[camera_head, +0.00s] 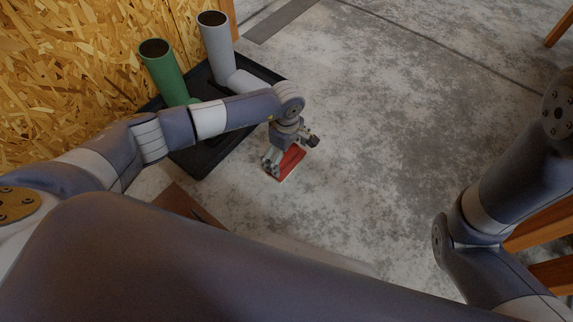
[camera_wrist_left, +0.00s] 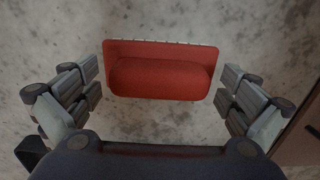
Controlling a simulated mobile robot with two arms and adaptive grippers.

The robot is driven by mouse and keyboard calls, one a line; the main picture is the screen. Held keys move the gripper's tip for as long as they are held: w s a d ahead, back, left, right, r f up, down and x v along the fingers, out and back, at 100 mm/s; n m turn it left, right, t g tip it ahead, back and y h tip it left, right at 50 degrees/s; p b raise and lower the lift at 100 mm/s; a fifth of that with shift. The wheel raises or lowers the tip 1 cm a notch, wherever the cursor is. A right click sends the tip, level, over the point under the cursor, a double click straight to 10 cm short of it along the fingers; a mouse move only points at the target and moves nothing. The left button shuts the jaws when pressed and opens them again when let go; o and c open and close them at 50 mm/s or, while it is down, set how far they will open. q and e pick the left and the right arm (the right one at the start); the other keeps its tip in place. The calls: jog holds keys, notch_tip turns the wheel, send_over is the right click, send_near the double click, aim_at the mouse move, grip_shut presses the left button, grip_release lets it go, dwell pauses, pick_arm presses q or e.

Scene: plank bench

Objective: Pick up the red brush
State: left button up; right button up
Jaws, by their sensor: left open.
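The red brush (camera_head: 290,163) lies on the grey concrete-like surface, partly hidden in the head view by my left gripper (camera_head: 281,168). In the left wrist view the whole red brush (camera_wrist_left: 160,70) shows, with a raised rounded grip on a flat red back and pale bristle tips along its far edge. My left gripper (camera_wrist_left: 160,100) is open above it, with one finger pair on each side of the brush. I see no clear contact between fingers and brush. In the head view my right arm shows at the right, but its gripper is out of view.
A black tray (camera_head: 204,158) stands behind my left arm, with a green tube (camera_head: 163,70) and a grey tube (camera_head: 216,47) on it. A chipboard wall (camera_head: 70,60) rises at the left. The grey floor (camera_head: 410,110) to the right is clear. Wooden legs (camera_head: 545,225) stand at the right edge.

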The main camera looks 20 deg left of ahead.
pick_arm(q)
jog(key=c, duration=1.1)
jog(key=shift+r, duration=0.1)
